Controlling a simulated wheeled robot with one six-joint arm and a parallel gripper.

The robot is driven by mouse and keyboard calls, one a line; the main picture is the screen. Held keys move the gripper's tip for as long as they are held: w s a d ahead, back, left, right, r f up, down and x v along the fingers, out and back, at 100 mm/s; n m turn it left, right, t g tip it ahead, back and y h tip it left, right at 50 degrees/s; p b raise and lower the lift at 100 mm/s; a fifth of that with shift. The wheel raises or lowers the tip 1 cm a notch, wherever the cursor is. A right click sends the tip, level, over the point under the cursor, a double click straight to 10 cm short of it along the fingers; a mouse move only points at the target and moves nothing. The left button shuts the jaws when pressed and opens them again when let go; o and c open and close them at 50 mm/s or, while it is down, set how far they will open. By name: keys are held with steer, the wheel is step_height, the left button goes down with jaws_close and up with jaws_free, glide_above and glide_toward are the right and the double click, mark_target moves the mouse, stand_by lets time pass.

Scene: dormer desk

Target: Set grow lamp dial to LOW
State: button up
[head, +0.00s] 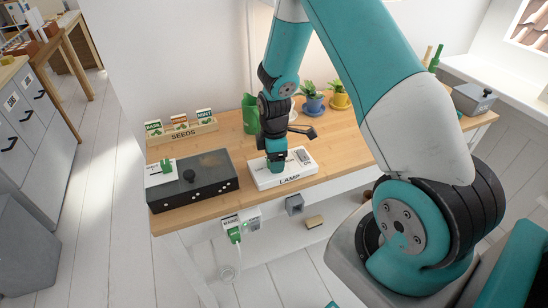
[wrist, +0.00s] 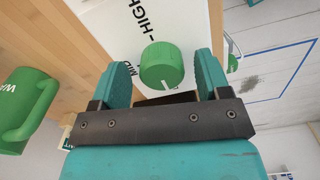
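The lamp control box (head: 268,182) is white, marked LAMP, and lies near the front of the desk. In the wrist view its white panel (wrist: 188,22) carries a green round dial (wrist: 160,62). HIGH is readable on the panel and MID partly so; I cannot see LOW. A pale mark shows on the dial's lower edge, toward my gripper body. My gripper (wrist: 162,68) is open, with one teal finger on each side of the dial and a small gap at both sides. In the head view my gripper (head: 276,163) hides the dial.
A black box (head: 192,193) stands left of the lamp box, with a seed rack (head: 186,136) behind it. A green watering can (head: 250,113) stands behind the lamp box; potted plants (head: 314,104) are at the back right. Clear wood lies to the right.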

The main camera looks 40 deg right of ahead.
step_height(320, 180, up, 17)
steer(key=shift+r+b, duration=0.2)
steer(key=shift+b, duration=0.15)
stand_by(0.3)
steer(key=shift+s+a, duration=0.1)
stand_by(0.4)
steer(key=s+a+r+m+y, duration=0.2)
steer(key=s+a+r, duration=0.3)
steer(key=s+a, duration=0.6)
steer(key=s+a+r+m+y, duration=0.2)
steer(key=s+a+r+m, duration=0.1)
steer(key=s+a, duration=0.8)
steer(key=shift+a+r+m, duration=0.2)
steer(key=shift+r+m, duration=0.2)
steer(key=shift+r, duration=0.45)
